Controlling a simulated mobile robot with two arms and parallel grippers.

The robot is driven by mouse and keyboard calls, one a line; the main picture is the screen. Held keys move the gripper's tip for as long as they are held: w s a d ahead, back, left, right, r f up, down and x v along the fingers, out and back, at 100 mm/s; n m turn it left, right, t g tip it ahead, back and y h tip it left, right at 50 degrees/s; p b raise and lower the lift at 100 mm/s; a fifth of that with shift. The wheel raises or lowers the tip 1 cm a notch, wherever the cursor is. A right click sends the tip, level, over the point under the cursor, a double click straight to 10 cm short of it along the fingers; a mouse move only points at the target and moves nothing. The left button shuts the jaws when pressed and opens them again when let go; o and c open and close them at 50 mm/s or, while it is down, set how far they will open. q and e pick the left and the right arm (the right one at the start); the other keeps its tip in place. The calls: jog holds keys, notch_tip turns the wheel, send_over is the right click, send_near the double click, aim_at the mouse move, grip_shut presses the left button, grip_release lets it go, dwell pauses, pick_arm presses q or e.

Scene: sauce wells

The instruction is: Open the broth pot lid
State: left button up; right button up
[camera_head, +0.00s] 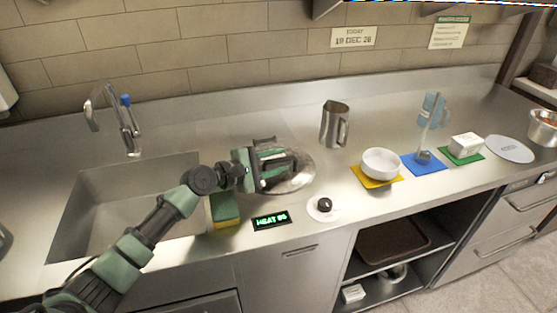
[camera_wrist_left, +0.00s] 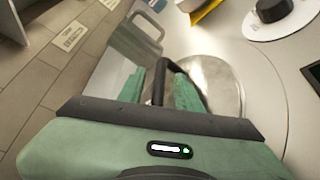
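The broth pot lid (camera_head: 302,181) is a round, shiny metal disc at the counter, partly hidden under my left gripper (camera_head: 275,165) in the head view. In the left wrist view, the lid (camera_wrist_left: 224,88) lies beyond my fingers, and its dark bar handle (camera_wrist_left: 160,80) stands between the two green fingers. My left gripper (camera_wrist_left: 163,78) is open, with a finger on each side of the handle and a gap visible on the left side. The pot under the lid is hidden. My right gripper is out of view.
A black knob (camera_head: 324,204) and a green heat display (camera_head: 271,220) sit in front of the lid. A metal pitcher (camera_head: 334,124) stands behind to the right. A sponge (camera_head: 224,208) and sink (camera_head: 105,200) are left; a white bowl (camera_head: 381,162) is right.

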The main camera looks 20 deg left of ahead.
pick_arm(q)
jog(key=shift+w+d, duration=0.1)
grip_shut()
dwell(1.4)
